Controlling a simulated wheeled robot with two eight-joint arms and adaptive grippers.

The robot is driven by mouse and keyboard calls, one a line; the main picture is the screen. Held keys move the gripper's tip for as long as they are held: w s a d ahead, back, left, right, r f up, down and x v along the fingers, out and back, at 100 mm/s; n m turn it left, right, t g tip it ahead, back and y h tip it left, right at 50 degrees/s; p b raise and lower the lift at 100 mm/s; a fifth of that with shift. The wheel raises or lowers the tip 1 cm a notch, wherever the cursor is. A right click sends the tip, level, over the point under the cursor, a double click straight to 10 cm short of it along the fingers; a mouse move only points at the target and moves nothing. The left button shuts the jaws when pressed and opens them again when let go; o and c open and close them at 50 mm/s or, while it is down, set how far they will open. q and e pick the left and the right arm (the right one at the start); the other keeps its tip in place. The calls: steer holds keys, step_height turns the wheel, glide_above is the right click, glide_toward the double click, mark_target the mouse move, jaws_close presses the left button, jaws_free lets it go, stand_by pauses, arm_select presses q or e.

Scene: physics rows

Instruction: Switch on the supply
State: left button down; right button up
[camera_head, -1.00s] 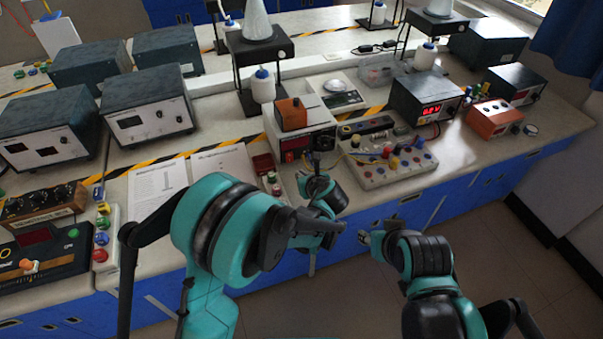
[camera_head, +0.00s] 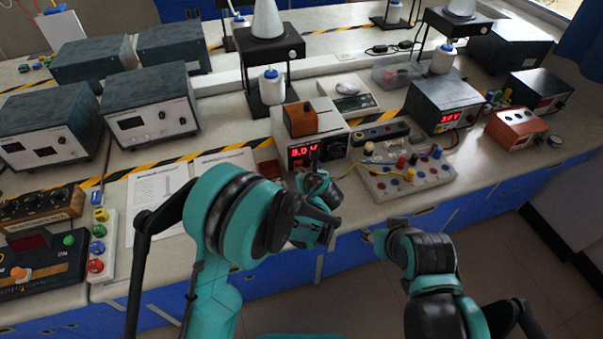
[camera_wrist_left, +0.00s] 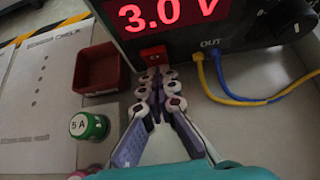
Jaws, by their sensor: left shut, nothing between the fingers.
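The supply (camera_head: 329,148) is a pale box on the bench with an orange-brown block on top. Its red display is lit and reads 3.0 V, large in the left wrist view (camera_wrist_left: 162,12). A small red switch (camera_wrist_left: 152,53) sits below the display at the lower edge of its front. My left gripper (camera_head: 314,162) is shut and empty in front of the supply. In the wrist view its fingertips (camera_wrist_left: 153,80) are just below the switch; whether they touch it I cannot tell. My right gripper (camera_head: 367,236) hangs off the bench's front edge; its fingers are too small to judge.
A terminal board (camera_head: 405,178) with coloured posts and wires stands right of the supply. A red tray (camera_wrist_left: 104,70) and a green 5 A cap (camera_wrist_left: 88,126) lie left of the fingers. Another lit meter (camera_head: 440,105) stands behind right. Paper sheets (camera_head: 160,190) lie left.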

arm_select(q)
steer(key=shift+r, duration=0.2)
arm_select(e)
steer(key=shift+r, duration=0.15)
arm_select(q)
steer(key=shift+r+p, duration=0.55)
steer(key=shift+r, duration=0.15)
arm_select(e)
steer(key=shift+r, duration=0.35)
